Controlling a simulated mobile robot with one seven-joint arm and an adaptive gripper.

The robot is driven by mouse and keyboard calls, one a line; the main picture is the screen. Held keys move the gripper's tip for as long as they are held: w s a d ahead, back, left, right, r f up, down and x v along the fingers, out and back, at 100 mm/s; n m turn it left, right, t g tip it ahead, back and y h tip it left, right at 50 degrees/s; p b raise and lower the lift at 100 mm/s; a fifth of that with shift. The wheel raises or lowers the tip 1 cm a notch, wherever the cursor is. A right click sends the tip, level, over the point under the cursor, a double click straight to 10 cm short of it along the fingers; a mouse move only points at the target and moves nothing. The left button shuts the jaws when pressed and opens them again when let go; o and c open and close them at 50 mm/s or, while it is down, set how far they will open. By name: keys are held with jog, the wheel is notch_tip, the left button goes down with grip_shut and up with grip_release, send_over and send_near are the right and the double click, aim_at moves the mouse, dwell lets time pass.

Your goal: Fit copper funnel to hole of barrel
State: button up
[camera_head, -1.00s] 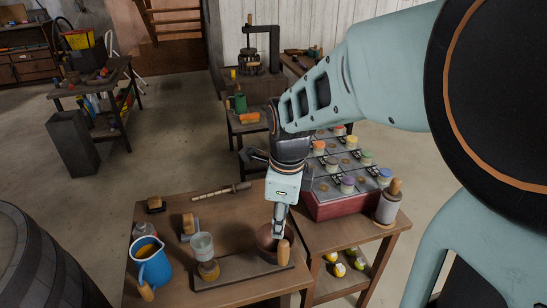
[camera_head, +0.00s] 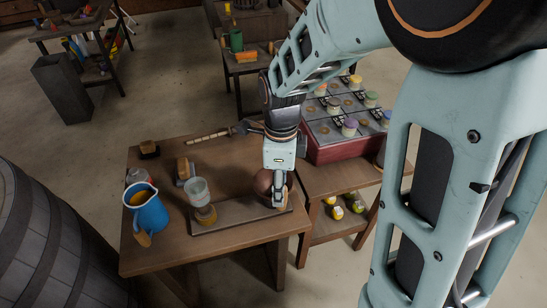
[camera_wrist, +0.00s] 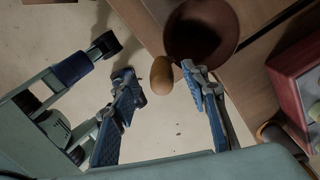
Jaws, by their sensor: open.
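The copper funnel (camera_head: 262,184) is a dark brown round bowl at the right end of a wooden board on the table. In the wrist view its bowl (camera_wrist: 203,38) is at the top, with the rounded wooden handle (camera_wrist: 162,78) beside it. My gripper (camera_head: 279,200) is at the handle and hides part of the funnel. In the wrist view my gripper (camera_wrist: 160,80) is open, one finger on each side of the handle, not closed on it. The grey barrel (camera_head: 48,240) stands at the lower left; I cannot make out its hole.
The board (camera_head: 235,214) carries a glass jar (camera_head: 197,190) at its left. A blue jug (camera_head: 150,215) stands at the table's left edge. A red crate (camera_head: 335,150) with several small jars is on the right-hand table. Floor lies between barrel and table.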

jog(key=shift+f, duration=1.5)
jog(key=shift+c, duration=0.7)
grip_shut()
